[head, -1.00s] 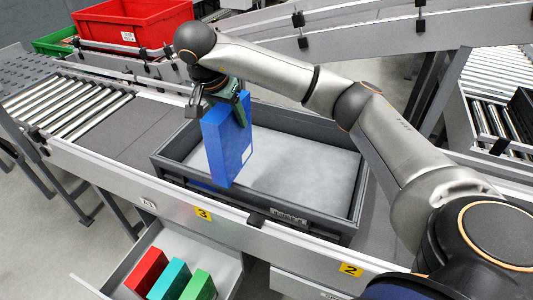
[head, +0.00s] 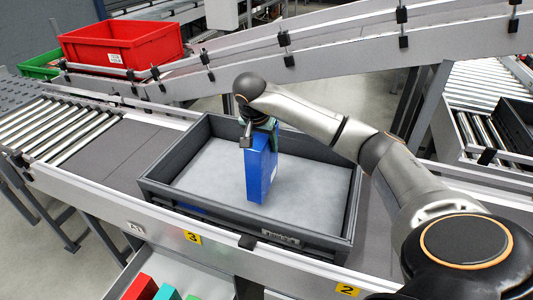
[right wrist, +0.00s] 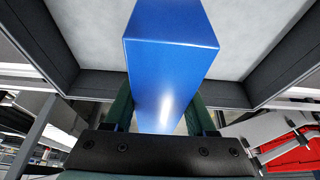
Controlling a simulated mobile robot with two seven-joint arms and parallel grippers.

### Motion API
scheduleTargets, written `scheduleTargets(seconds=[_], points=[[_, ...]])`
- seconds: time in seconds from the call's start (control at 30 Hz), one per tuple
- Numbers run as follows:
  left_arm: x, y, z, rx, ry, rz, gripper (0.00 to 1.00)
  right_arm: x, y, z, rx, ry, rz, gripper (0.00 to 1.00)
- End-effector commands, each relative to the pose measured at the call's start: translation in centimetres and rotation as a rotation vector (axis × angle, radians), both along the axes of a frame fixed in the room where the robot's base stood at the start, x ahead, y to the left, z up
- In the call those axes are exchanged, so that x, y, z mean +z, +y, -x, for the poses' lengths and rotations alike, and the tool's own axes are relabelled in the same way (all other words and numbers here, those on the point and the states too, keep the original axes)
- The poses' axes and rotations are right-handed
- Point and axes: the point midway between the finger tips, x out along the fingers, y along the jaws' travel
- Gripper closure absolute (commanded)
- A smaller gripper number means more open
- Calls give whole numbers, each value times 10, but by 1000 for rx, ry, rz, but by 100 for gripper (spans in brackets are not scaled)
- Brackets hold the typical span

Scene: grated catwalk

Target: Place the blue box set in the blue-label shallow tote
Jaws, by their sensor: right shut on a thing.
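The blue box set (head: 261,168) is held upright by my right gripper (head: 262,130), inside the outline of the grey shallow tote (head: 165,196). In the right wrist view the blue box set (right wrist: 170,60) sits between the green fingers of my right gripper (right wrist: 160,112), with the pale tote floor beyond it. I cannot tell whether its lower end touches the floor. A patch of blue label shows on the tote's front wall at left, and a white barcode label sits further right. My left gripper is not in view.
Below the conveyor edge, an open drawer (head: 190,270) holds a red box (head: 141,287), a teal box (head: 168,292) and a green box. A red bin (head: 120,42) and a green bin (head: 42,65) stand at the back left. Empty rollers (head: 55,128) lie left of the tote.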

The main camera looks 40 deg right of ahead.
Motion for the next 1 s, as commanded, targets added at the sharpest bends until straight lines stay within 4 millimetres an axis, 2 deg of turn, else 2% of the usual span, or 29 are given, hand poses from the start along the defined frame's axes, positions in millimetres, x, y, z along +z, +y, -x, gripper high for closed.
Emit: scheduleTargets(seconds=[0.1,0.3,0.7,0.73,1.0], points=[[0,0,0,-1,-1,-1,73,-11,-10,1,-4,1,1,100],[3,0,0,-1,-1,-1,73,-36,-9,1,-2,0,0,100],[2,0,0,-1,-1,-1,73,-42,-9,0,-1,-2,1,100],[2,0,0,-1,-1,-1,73,-43,-9,1,-1,0,1,42],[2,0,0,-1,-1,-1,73,-42,-9,1,-1,0,1,14]])
